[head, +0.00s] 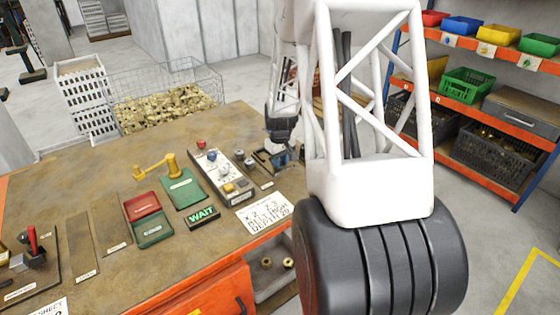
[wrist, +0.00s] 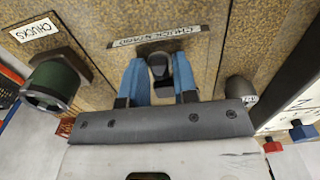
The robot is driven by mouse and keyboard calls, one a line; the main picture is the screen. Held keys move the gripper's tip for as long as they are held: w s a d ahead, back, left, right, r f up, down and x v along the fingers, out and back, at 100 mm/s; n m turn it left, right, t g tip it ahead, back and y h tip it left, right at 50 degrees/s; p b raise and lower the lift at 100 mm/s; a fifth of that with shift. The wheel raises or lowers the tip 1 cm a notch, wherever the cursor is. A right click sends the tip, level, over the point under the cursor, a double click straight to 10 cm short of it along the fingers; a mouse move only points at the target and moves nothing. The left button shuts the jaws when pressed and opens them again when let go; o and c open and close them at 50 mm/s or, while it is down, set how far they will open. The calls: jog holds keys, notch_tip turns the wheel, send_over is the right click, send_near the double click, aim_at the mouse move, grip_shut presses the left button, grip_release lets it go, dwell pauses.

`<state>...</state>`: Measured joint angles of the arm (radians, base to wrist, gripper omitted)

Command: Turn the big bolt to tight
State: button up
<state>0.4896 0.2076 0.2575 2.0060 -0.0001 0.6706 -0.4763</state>
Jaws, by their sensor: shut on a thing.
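My gripper (head: 283,158) is at the far right part of the bench, partly hidden behind my own arm in the head view. In the wrist view its two blue fingers (wrist: 158,85) are shut on a dark, blocky piece that looks like the big bolt (wrist: 158,65). The piece sits between the fingers in front of a labelled strip whose text is upside down and hard to read. How far the bolt is turned cannot be told. In the head view the bolt is hidden by the gripper.
A dark green cylinder (wrist: 52,84) stands left of the fingers and a grey rounded post (wrist: 239,88) to the right. A control panel (head: 225,172) with buttons, a WAIT sign (head: 202,217) and red and green trays lie on the bench (head: 95,180). Shelves with bins stand right.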

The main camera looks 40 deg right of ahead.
jog(key=shift+m, duration=2)
jog(key=o, duration=0.9)
jog(key=shift+o, duration=0.2)
jog(key=shift+r, duration=0.1)
jog(key=shift+r, duration=3.8)
